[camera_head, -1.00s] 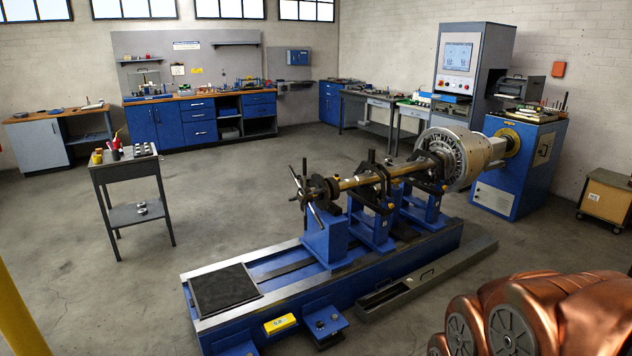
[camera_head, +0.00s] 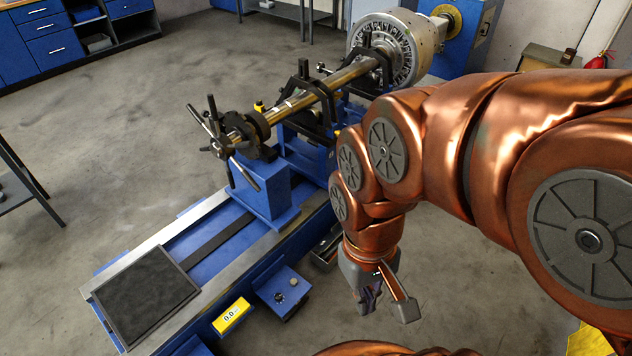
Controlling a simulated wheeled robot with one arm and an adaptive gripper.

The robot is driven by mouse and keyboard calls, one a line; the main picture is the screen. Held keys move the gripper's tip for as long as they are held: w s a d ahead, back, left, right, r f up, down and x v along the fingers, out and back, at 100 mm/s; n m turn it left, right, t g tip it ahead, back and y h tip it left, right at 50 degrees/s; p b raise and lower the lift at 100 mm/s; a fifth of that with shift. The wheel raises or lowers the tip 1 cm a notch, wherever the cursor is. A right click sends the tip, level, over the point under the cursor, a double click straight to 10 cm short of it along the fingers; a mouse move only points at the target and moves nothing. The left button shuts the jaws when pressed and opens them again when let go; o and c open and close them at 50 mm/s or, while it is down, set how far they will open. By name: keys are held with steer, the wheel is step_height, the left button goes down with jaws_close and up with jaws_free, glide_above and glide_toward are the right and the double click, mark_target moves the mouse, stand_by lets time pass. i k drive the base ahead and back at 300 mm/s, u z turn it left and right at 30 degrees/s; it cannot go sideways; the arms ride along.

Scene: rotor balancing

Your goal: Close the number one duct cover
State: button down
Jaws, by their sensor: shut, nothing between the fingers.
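The grey cable duct (camera_head: 326,250) runs along the near side of the blue machine bed. Only a short piece of it shows, just left of my wrist, and my arm hides the rest. I cannot tell which cover is number one, or whether it stands open. My gripper (camera_head: 387,306) hangs pointing down over the floor, to the right of the bed and the small blue pedal box. It is shut and empty, apart from the duct.
The rotor shaft (camera_head: 310,97) and its supports stand on the bed, with a large round drive head (camera_head: 420,45) behind. A blue box with knobs (camera_head: 283,289) and a yellow display (camera_head: 231,317) sit at the bed's near side. Open floor lies left.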

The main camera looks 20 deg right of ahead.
mark_target(337, 230)
steer(key=i, duration=0.95)
steer(key=u, duration=0.35)
